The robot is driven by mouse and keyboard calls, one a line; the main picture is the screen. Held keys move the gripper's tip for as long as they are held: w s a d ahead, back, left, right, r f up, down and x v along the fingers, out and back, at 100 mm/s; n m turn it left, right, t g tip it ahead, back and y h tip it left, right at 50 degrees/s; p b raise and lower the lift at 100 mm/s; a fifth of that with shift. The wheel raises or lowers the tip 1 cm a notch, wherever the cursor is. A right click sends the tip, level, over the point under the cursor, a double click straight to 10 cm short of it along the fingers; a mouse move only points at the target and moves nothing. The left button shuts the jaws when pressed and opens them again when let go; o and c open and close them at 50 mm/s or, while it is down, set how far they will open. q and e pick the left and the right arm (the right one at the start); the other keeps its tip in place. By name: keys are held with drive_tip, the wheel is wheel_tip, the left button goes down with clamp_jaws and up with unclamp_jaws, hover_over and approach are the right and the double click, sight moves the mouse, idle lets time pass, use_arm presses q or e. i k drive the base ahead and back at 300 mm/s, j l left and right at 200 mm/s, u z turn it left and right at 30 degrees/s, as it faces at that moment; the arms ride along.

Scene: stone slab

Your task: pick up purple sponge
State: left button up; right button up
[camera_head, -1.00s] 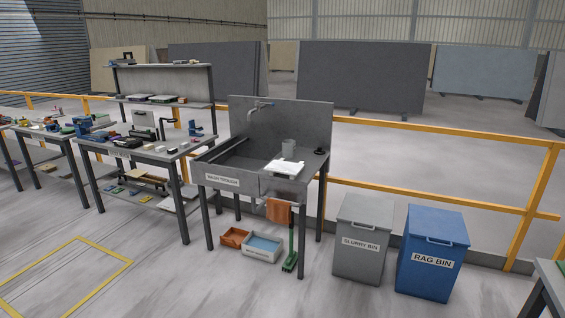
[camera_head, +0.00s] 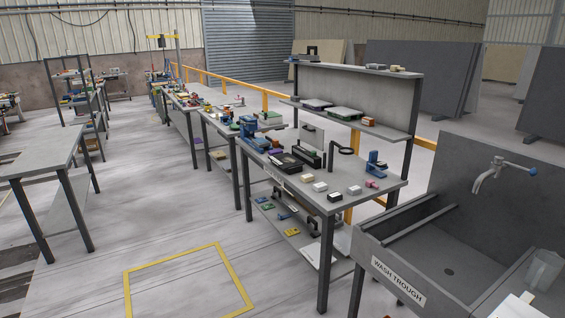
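I cannot clearly make out a purple sponge. A small purple item (camera_head: 198,140) shows low among the benches further back, too small to identify. A small pink item (camera_head: 371,184) lies near the right end of that workbench's top. Neither of my grippers is in view.
The near workbench (camera_head: 322,201) holds several blocks and tools. A wash trough (camera_head: 437,222) stands at the right. An empty-topped table (camera_head: 40,155) stands at the left. The floor inside the yellow outline (camera_head: 237,270) is clear.

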sight(277, 151)
drive_tip(key=i+j, duration=0.2)
drive_tip(key=i, duration=1)
drive_tip(key=i+j+u, duration=0.1)
drive_tip(key=i, duration=1.15)
drive_tip(key=i+j+z, duration=0.1)
drive_tip(key=z, duration=0.25)
drive_tip(key=i+j+z, duration=0.1)
drive_tip(key=z, duration=0.3)
drive_tip(key=i+j+z, duration=0.1)
drive_tip(key=z, duration=0.25)
